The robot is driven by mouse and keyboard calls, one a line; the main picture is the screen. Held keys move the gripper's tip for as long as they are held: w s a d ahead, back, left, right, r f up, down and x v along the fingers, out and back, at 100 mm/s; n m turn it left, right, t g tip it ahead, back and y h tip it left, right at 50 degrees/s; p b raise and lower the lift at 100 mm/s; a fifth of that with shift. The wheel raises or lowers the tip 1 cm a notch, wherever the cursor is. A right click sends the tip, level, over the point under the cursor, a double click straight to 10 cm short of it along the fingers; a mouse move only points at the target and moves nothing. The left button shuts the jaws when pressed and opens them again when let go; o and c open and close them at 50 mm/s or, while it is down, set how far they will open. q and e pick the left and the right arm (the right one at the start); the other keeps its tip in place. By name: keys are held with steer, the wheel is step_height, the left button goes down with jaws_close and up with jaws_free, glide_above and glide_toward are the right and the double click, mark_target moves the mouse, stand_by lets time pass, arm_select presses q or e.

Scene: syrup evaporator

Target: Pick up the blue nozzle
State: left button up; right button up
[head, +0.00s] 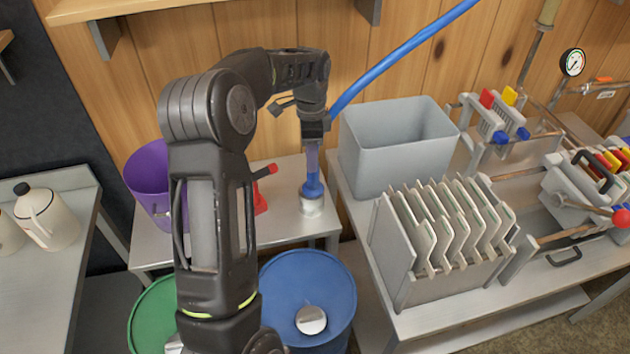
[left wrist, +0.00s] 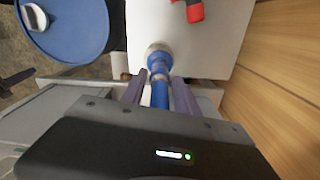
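The blue nozzle (head: 313,187) stands upright in a small pale metal holder (head: 312,206) on the small grey table. It also shows in the left wrist view (left wrist: 159,92), with its lower end in the round holder (left wrist: 159,52). A blue hose (head: 400,53) runs from behind my gripper to the upper right. My left gripper (head: 313,160) points down over the nozzle. In the left wrist view its fingers (left wrist: 159,85) stand apart, one on each side of the nozzle, with a gap visible. My right gripper is not in view.
A red object (head: 261,195) and a purple bucket (head: 150,180) are to the left on the small table (head: 285,222). A blue barrel (head: 335,285) stands in front. A grey bin (head: 395,150) and a plate rack (head: 445,265) are close on the right. A wooden wall is behind.

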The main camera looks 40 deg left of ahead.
mark_target(312, 178)
arm_select(q)
steer(key=o, duration=0.3)
steer(key=shift+o, duration=0.5)
steer(key=shift+f, duration=1.3)
step_height(312, 178, down, 5)
steer(key=shift+s+d+r+p, duration=0.1)
steer(key=shift+r+p, duration=0.05)
steer(key=shift+p, duration=0.95)
steer(key=shift+f, duration=0.25)
